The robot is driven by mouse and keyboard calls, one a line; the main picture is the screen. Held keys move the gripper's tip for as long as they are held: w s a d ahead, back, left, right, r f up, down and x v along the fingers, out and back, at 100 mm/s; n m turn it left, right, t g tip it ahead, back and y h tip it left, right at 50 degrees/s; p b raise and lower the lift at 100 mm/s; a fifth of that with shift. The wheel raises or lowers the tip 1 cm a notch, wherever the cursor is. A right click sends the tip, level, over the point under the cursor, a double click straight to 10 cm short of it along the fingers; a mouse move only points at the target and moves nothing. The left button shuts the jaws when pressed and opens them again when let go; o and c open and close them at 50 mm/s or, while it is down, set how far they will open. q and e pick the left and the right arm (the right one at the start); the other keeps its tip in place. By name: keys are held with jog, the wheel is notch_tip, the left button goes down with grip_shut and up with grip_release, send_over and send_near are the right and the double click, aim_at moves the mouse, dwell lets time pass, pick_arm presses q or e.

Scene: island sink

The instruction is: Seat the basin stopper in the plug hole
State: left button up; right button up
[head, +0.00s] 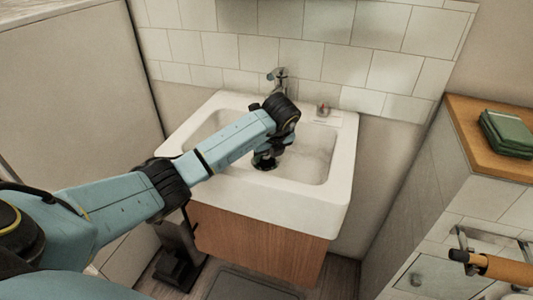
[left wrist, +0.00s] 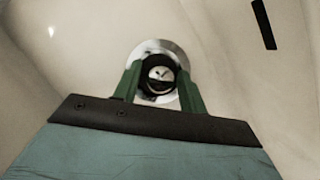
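The white basin (head: 335,195) stands against the tiled wall. My left arm reaches over its front rim, and my left gripper (head: 265,161) points down inside, low near the basin floor. In the left wrist view the gripper's green fingers (left wrist: 160,82) sit on both sides of the dark round stopper (left wrist: 160,68), which has a light centre, and appear to press on it. The shiny metal ring of the plug hole (left wrist: 156,45) shows around and behind the stopper. Whether the stopper is in the hole or just above it, I cannot tell. My right gripper is not in view.
A tap (head: 277,75) rises at the basin's back edge. A small red-topped item (head: 323,109) is on the back right rim. A dark slot (left wrist: 264,24) marks the basin wall. Folded green towels (head: 508,132) lie on the wooden counter at right.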

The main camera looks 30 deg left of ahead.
pick_arm(q)
jog(key=shift+o, duration=0.3)
jog(key=shift+r, duration=0.3)
jog(key=p+v, duration=0.3)
jog(key=v, duration=0.8)
jog(key=shift+d+r, duration=0.15)
jog(key=shift+r, duration=0.1)
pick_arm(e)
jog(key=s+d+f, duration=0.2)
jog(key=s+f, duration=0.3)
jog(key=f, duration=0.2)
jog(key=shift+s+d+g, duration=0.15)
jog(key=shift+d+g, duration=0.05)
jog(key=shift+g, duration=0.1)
pick_arm(q)
jog(key=shift+s, duration=0.15)
